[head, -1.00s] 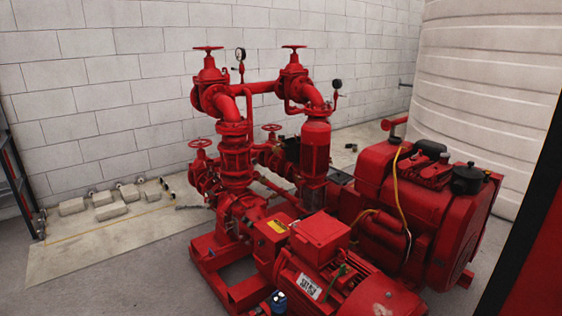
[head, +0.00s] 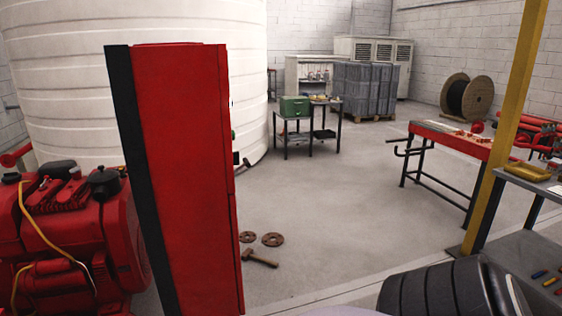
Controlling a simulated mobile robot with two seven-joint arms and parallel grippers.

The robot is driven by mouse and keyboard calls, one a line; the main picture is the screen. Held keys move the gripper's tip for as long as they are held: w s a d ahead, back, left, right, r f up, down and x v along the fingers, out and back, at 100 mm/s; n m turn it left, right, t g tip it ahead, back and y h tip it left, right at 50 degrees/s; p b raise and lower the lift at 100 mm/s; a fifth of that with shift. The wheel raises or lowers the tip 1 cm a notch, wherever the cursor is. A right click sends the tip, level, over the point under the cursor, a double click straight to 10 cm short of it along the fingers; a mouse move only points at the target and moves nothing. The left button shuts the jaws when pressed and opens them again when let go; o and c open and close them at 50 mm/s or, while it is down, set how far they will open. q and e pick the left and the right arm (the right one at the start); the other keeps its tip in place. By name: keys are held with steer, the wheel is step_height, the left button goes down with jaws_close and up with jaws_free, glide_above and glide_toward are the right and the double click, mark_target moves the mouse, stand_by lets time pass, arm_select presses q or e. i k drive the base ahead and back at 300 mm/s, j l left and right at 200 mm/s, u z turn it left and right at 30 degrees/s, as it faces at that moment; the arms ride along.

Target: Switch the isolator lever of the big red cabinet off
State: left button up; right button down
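The big red cabinet (head: 188,180) stands upright in the left half of the head view, close to me. I see its red side panel and a black strip along its left edge. No isolator lever can be made out clearly; small parts stick out past the cabinet's right edge, too small to tell. Neither of my grippers is in view.
The red pumpset engine (head: 70,235) is left of the cabinet, before a white tank (head: 200,25). A hammer (head: 259,257) and two discs (head: 271,239) lie on the floor to the right. A red workbench (head: 440,138), yellow post (head: 507,120) and grey trolley (head: 520,225) stand right.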

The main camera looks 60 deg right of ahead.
mark_target(247, 163)
steer(key=z, duration=1.75)
steer(key=i+l+u, duration=0.1)
steer(key=u, duration=0.75)
steer(key=i+l+u, duration=0.15)
steer(key=l+u, duration=0.2)
steer(key=i+l+u, duration=0.1)
steer(key=l+u, duration=0.2)
steer(key=i+l+u, duration=0.15)
steer(key=l, duration=0.2)
steer(key=l+u, duration=0.15)
steer(key=l, duration=1.1)
steer(key=i+l+u, duration=0.15)
steer(key=l, duration=0.65)
